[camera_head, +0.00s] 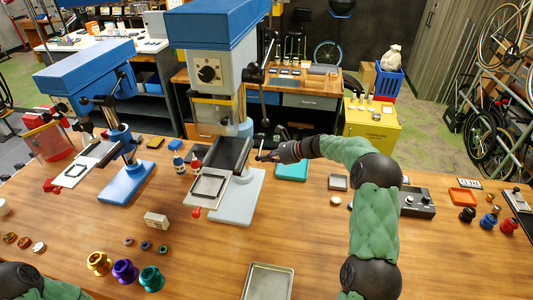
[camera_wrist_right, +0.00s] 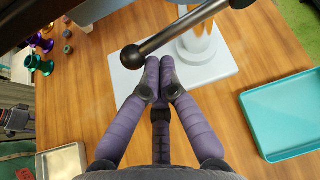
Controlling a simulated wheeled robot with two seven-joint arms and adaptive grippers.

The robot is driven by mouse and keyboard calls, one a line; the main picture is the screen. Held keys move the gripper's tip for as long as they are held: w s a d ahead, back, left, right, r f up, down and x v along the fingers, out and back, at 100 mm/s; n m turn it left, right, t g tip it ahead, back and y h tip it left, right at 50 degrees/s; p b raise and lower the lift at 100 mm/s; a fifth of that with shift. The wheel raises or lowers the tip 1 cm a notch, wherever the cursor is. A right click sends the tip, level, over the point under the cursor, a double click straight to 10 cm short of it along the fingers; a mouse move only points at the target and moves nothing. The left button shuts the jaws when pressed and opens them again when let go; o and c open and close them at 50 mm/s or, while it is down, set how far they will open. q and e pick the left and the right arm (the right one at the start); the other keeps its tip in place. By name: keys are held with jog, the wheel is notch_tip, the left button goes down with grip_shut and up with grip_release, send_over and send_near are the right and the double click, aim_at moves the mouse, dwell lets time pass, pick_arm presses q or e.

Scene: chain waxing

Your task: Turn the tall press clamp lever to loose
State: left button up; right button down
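The tall press (camera_head: 210,80) has a blue top, a grey head with a black knob, a column and a white base (camera_head: 238,198). A dark clamp lever with a black ball end crosses the top of the right wrist view (camera_wrist_right: 175,38). Its ball (camera_wrist_right: 132,57) is left of my fingertips. My right gripper (camera_head: 262,157) is beside the column, right of the table plate; in the wrist view its purple fingers (camera_wrist_right: 160,68) are drawn together with nothing seen between them. The tips look close to the lever bar; I cannot tell if they touch. Part of my left arm shows at lower left; its gripper is hidden.
A smaller blue press (camera_head: 85,80) stands at the left. A teal tray (camera_head: 292,170) lies just right of the tall press's base. A metal tray (camera_head: 268,282) lies at the front edge. Several coloured cups, including a purple one (camera_head: 124,271), stand at front left.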

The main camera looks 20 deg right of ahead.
notch_tip(320, 180, up, 6)
jog(key=m+g+y+p, duration=0.2)
jog(key=m+p, duration=0.1)
jog(key=p, duration=0.8)
jog(key=shift+g, duration=0.4)
jog(key=shift+r, duration=0.2)
jog(key=shift+f, duration=0.1)
jog(key=s+f, duration=0.1)
jog(key=s+f+b, duration=0.1)
jog(key=f, duration=0.1)
jog(key=shift+s+d+f, duration=0.1)
jog(key=shift+d, duration=0.05)
jog(key=b+v, duration=0.1)
jog(key=v, duration=0.8)
jog(key=shift+w+d+f, duration=0.2)
jog(key=shift+w+d, duration=0.1)
jog(key=shift+d, duration=0.05)
